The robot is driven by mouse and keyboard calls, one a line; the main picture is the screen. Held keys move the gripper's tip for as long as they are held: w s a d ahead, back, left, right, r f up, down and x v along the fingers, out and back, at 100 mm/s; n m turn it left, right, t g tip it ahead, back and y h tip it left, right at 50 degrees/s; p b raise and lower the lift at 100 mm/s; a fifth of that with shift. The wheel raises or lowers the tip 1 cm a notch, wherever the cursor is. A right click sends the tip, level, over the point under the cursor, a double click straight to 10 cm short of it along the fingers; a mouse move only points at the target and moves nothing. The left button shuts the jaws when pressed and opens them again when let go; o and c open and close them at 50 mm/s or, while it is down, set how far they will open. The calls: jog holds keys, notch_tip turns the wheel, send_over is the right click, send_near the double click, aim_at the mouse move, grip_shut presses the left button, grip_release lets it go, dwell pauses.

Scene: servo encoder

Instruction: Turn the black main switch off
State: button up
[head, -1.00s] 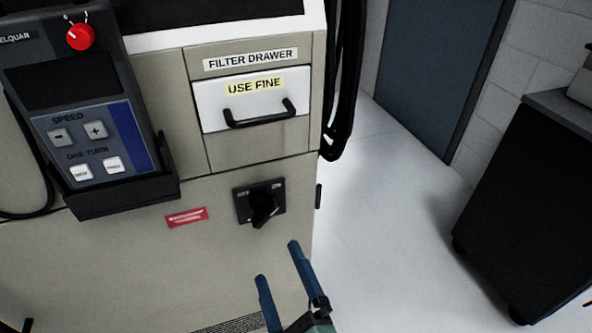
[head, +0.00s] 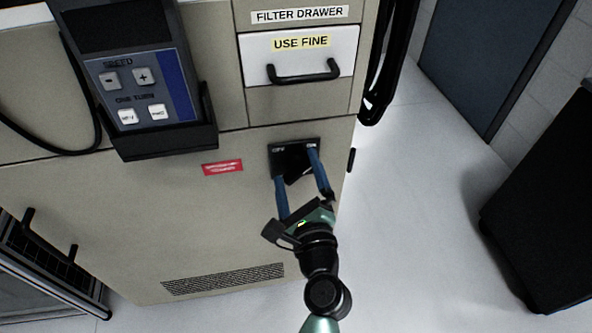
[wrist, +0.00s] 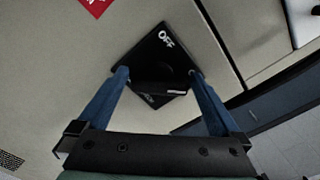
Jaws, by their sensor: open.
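The black main switch (head: 290,160) is on the front of the beige cabinet, with OFF at its plate's left and ON at its right in the head view. In the wrist view its dark plate (wrist: 150,52) appears turned, with OFF at the top. The knob (wrist: 158,88) lies between my fingers, with a short white mark on its right part; its exact setting is hard to tell. My gripper (head: 296,164) is open, its blue fingers reaching to the plate on either side of the knob. It also shows in the wrist view (wrist: 158,73). I cannot tell whether the fingers touch the knob.
A red label (head: 222,168) is left of the switch. Above are the filter drawer (head: 340,58) with its black handle and a control pendant (head: 140,85) in a holder. Black cables (head: 385,70) hang at the cabinet's right edge. A dark cart (head: 545,200) stands right, beyond clear floor.

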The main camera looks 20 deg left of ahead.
jog(key=shift+w+a, duration=0.2)
jog(key=shift+w, duration=0.1)
jog(key=c, duration=1.1)
